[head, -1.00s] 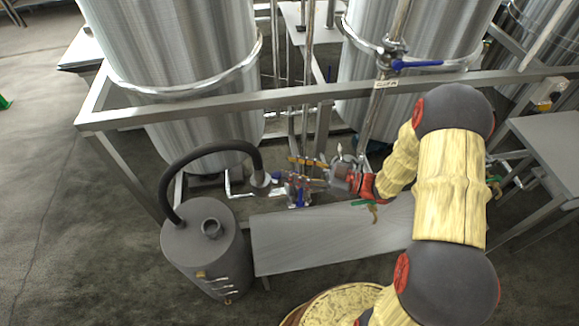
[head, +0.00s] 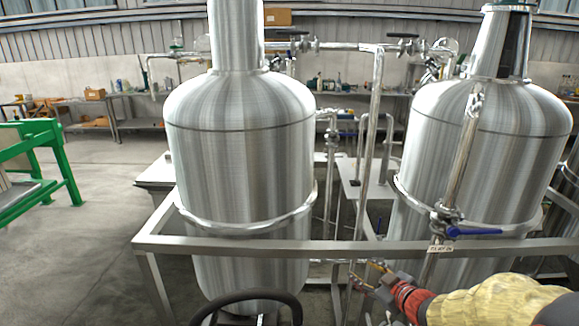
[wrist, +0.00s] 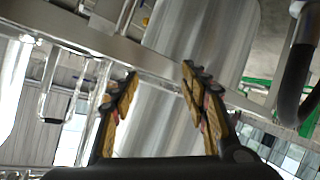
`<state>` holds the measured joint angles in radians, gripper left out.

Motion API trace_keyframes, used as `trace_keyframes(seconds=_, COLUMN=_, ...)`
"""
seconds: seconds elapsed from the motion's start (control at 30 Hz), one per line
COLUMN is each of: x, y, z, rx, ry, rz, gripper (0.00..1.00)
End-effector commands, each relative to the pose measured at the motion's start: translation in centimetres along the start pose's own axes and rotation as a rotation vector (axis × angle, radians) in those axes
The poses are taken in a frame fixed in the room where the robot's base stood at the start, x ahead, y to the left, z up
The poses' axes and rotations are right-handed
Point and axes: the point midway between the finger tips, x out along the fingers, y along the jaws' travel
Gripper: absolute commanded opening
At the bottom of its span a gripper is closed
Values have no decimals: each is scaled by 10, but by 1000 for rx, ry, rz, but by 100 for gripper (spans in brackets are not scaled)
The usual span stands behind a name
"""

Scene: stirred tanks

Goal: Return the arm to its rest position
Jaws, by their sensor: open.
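My gripper (head: 366,276) is at the lower right of the head view, in front of the metal frame and between the two steel tanks. My arm comes in from the lower right corner. In the wrist view my gripper (wrist: 160,85) has its two yellow-padded fingers well apart, with nothing between them. Behind the fingers are a steel tank wall and the frame bar.
A left tank (head: 240,150) and a right tank (head: 490,150) stand behind a steel frame bar (head: 330,249). A valve with a blue handle (head: 475,231) sits on a pipe. A black hose (head: 247,297) arches at the bottom, also seen at the right of the wrist view (wrist: 299,70). Open floor lies left.

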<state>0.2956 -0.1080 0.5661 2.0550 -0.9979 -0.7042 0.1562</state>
Motion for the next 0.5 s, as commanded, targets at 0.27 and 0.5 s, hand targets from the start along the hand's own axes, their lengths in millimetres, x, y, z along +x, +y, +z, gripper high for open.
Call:
trace_keyframes(seconds=0.27, x=-103, y=44, z=-36, rx=133, ry=-281, rz=293, gripper=45)
trace_keyframes(seconds=0.5, x=-212, y=-8, z=-36, rx=378, ry=-494, rz=336, gripper=45)
